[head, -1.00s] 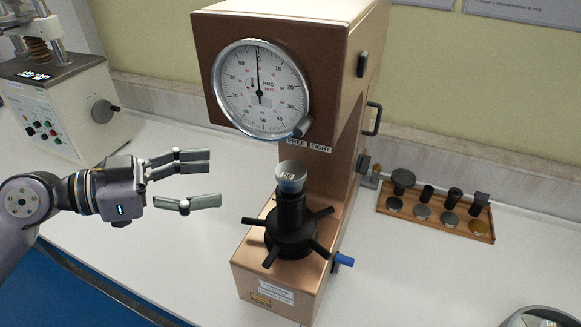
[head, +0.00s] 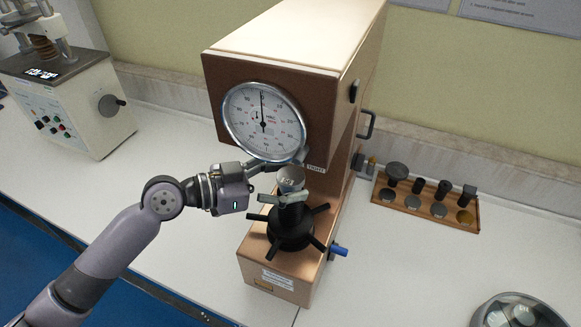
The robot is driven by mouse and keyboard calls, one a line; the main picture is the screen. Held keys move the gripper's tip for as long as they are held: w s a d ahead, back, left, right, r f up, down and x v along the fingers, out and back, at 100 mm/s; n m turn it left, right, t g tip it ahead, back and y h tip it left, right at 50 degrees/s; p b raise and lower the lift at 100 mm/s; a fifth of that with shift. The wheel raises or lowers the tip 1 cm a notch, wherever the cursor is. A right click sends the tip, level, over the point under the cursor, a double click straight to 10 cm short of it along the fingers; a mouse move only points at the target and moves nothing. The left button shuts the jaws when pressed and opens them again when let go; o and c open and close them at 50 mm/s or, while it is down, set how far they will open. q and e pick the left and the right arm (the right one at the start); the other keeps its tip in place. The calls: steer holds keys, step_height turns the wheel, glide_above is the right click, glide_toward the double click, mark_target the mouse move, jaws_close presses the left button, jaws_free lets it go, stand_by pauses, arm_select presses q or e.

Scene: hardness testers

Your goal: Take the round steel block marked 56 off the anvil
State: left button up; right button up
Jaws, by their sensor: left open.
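The round steel block (head: 291,177) sits on top of the anvil of the brown hardness tester (head: 272,85). Its top carries a small mark that I cannot read surely. Below it are the black screw and spoked handwheel (head: 290,232). My left gripper (head: 275,182) comes in from the left at block height. It is open, with one finger behind the block and the other in front, near the anvil top. I cannot tell whether the fingers touch the block. The front finger hides part of the anvil. My right gripper is not in view.
A wooden rack (head: 428,210) with several anvils and discs lies right of the tester. A round dish (head: 518,312) with blocks is at the bottom right. Another tester (head: 62,95) stands at the left back. The dial (head: 264,122) overhangs just above my left gripper.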

arm_select(q)
steer(key=shift+w+d+f, duration=0.15)
steer(key=shift+w+d, duration=0.05)
steer(key=shift+d, duration=0.35)
steer(key=shift+a, duration=0.1)
steer(key=c, duration=1.5)
steer(key=shift+c, duration=0.2)
